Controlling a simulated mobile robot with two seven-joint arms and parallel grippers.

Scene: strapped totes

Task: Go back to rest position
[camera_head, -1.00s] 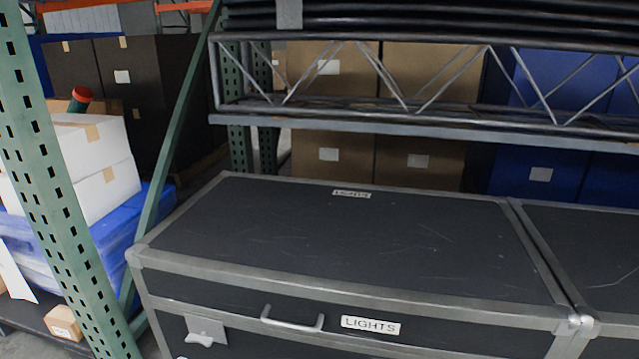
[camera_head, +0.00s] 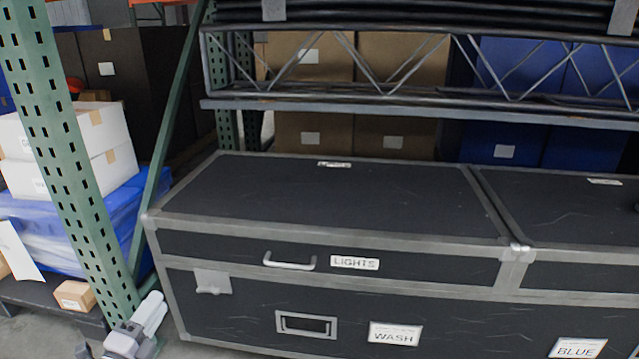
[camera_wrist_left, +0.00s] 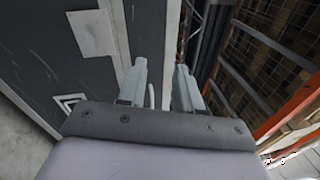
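My left gripper (camera_head: 150,310) shows at the bottom left of the head view, low in front of the green upright and left of the black case (camera_head: 300,200). In the left wrist view its two grey fingers (camera_wrist_left: 161,82) stand apart with nothing between them. The case has metal edges, a closed lid, a handle and labels reading LIGHTS and WASH. My right gripper is not seen.
A green rack upright (camera_head: 62,150) stands at the left. A metal truss (camera_head: 400,97) lies above and behind the case. A second black case (camera_head: 580,215) adjoins it on the right. White boxes (camera_head: 85,130) and a small carton (camera_head: 75,296) sit at the left.

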